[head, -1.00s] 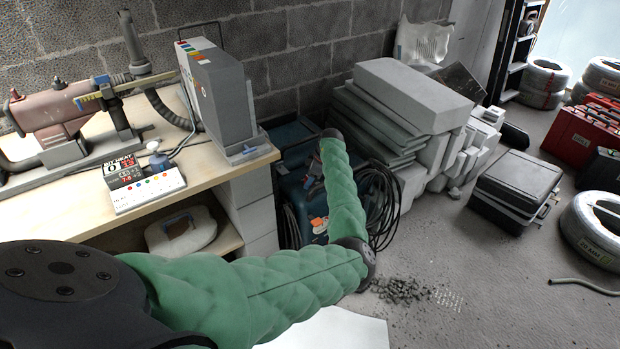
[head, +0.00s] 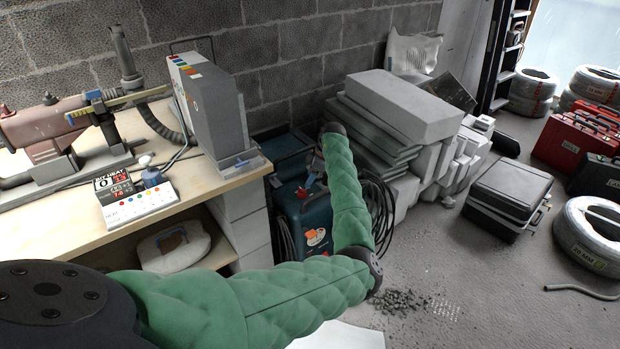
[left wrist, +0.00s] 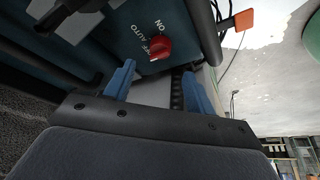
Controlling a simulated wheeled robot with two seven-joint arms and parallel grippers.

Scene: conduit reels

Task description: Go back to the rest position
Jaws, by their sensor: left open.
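My left gripper (head: 314,180) is at the end of the green-sleeved arm, in front of the blue machine (head: 310,222) beside the workbench. In the left wrist view my left gripper (left wrist: 158,70) has its two blue fingers apart, with nothing seen between them. A red knob (left wrist: 160,48) on the blue panel, marked ON and AUTO, lies just beyond the fingertips. Whether a finger touches the panel I cannot tell. My right gripper is not in view.
The workbench (head: 150,213) with a clamped tool and a grey box (head: 212,108) stands left. A black case (head: 512,190) and a conduit reel (head: 590,235) stand right. Rubble (head: 400,300) lies on otherwise open floor.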

